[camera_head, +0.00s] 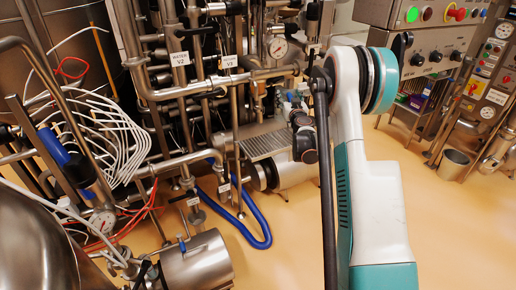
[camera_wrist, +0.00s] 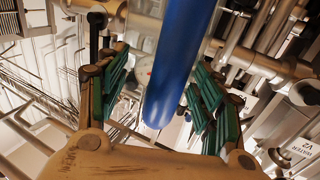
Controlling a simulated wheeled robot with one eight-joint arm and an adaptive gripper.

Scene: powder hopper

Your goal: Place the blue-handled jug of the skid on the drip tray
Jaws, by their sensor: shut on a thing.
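In the wrist view, my gripper (camera_wrist: 162,88) has its green-padded fingers on either side of a thick blue cylindrical handle (camera_wrist: 183,62). It is shut on this handle, which runs up out of the picture. In the head view, the grated steel drip tray (camera_head: 262,146) sits low on the skid, left of my white and teal arm. My gripper's fingers and the held handle cannot be told clearly there, beyond my wrist.
Steel pipes and valves of the skid (camera_head: 205,90) crowd the left and centre. A blue hose (camera_head: 250,232) loops on the floor. Control panels (camera_head: 435,30) are at the right.

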